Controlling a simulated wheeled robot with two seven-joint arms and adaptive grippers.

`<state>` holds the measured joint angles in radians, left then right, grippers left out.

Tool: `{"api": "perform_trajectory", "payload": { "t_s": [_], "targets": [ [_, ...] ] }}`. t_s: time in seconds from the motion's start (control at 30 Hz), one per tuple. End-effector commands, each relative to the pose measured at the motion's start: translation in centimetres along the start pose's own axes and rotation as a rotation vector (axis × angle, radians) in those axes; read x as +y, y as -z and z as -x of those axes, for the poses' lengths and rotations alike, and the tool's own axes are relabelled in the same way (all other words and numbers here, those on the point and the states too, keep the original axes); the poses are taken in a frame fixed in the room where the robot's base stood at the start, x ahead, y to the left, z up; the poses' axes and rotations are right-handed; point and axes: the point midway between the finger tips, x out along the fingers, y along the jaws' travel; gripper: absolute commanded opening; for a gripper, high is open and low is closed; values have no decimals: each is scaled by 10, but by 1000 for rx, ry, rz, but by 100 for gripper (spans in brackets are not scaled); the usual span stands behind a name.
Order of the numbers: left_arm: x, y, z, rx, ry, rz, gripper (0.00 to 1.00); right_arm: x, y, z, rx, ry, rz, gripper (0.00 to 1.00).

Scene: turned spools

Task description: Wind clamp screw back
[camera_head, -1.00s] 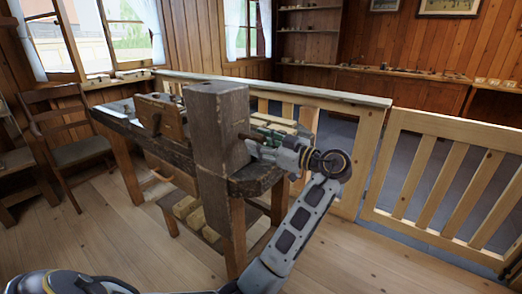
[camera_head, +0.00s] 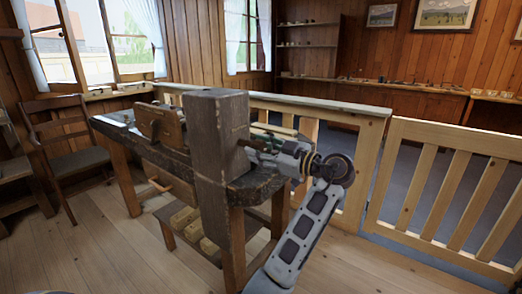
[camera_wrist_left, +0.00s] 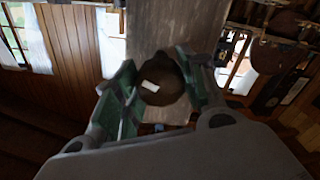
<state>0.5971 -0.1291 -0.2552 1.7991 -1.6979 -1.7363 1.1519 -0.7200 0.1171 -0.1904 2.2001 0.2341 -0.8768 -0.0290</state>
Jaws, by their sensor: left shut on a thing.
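The old wooden workbench (camera_head: 262,182) carries a thick dark upright post (camera_head: 218,135). A thin clamp screw (camera_head: 246,144) sticks out of the post's right side. My left gripper (camera_head: 268,146) is at the outer end of that screw, to the right of the post. In the left wrist view, its green-padded fingers (camera_wrist_left: 160,88) are shut on a dark brown rounded screw head (camera_wrist_left: 163,80) with a small white patch. The grey-brown post (camera_wrist_left: 155,28) shows behind the head. The screw's shaft is hidden there. My right gripper is not in view.
A wooden railing (camera_head: 440,190) runs behind and right of the bench, close to my left wrist. A chair (camera_head: 78,150) stands at the left. Wood blocks lie on the bench's lower shelf (camera_head: 165,214). The floor in front is clear.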

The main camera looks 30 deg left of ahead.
Motion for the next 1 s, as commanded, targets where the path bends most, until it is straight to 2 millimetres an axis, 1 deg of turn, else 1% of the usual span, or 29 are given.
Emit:
{"api": "perform_trajectory", "payload": {
  "t_s": [0.07, 0.1, 0.23, 0.27, 0.67, 0.87, 1.0],
  "targets": [
    [0, 0, -3, 2, 2, 0, 17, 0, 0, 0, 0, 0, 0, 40],
    [0, 0, -3, 2, 2, 0, 45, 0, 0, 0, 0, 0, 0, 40],
    [0, 0, -2, 1, 1, 0, 61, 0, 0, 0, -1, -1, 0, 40],
    [0, 0, -2, 1, 1, 0, 63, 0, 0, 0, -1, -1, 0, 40],
    [1, 2, 0, 0, 0, 0, 63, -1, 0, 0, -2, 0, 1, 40],
    [5, 11, 0, 0, 0, 1, 63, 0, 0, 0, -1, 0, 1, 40],
    [11, 24, 0, 0, 0, 3, 63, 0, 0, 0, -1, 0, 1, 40]
  ]
}}
